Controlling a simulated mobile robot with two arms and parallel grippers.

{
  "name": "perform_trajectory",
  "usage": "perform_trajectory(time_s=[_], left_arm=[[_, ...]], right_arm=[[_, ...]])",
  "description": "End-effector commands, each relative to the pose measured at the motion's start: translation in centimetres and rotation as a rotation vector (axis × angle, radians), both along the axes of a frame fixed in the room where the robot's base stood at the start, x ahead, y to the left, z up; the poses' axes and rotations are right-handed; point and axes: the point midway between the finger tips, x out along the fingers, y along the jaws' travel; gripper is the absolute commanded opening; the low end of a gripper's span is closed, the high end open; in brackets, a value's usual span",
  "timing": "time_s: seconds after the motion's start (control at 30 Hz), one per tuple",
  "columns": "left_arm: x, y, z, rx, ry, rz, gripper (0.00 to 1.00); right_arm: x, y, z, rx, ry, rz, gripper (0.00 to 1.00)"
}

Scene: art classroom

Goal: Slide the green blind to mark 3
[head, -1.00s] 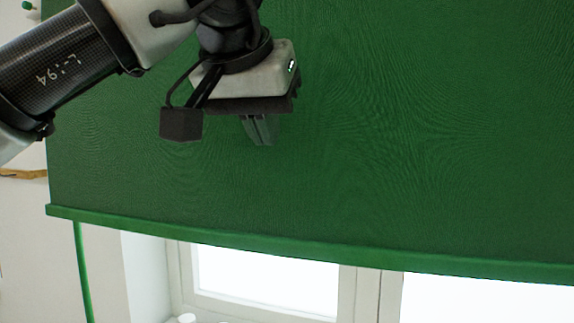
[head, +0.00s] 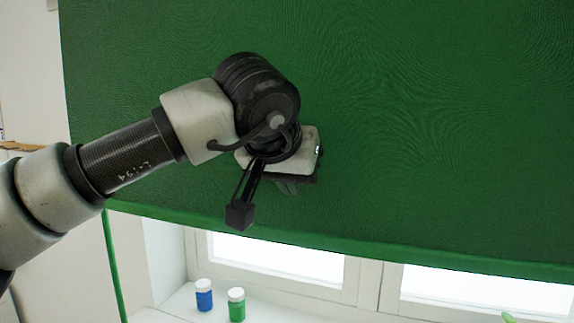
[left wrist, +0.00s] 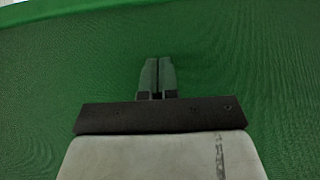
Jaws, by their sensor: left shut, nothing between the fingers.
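The green blind (head: 430,130) hangs over the upper part of the window. Its bottom bar (head: 400,255) runs across the head view above the uncovered lower panes. My left gripper (head: 288,187) is in front of the blind cloth, a little above the bottom bar. In the left wrist view its fingers (left wrist: 157,78) are together with nothing between them, and green cloth fills the background. I cannot tell whether the fingertips touch the cloth. No numbered mark shows in either view. My right gripper is not in view.
A green cord (head: 113,265) hangs at the left of the window. A blue paint jar (head: 204,298) and a green paint jar (head: 237,306) stand on the white sill below the blind. White wall shows at the far left.

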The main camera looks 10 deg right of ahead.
Motion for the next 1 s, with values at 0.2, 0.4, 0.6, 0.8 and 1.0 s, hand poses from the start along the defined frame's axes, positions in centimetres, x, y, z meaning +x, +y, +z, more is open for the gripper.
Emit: perform_trajectory(time_s=[0.2,0.4,0.6,0.8,1.0], left_arm=[[0.3,-0.1,-0.3,-0.004,0.0,0.003,0.0],[0.3,-0.1,-4.3,0.0,0.002,0.003,0.0],[0.4,-0.1,-10.4,0.0,0.001,0.002,0.0],[0.5,-0.1,-14.3,-0.001,-0.002,0.004,0.0],[0.5,-0.1,-15.2,-0.003,-0.002,0.004,0.0]], right_arm=[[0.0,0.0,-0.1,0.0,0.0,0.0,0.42],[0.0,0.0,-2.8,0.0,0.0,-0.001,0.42],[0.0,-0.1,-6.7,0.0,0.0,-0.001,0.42],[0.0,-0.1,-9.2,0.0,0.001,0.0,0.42],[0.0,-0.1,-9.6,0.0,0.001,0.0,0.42]])
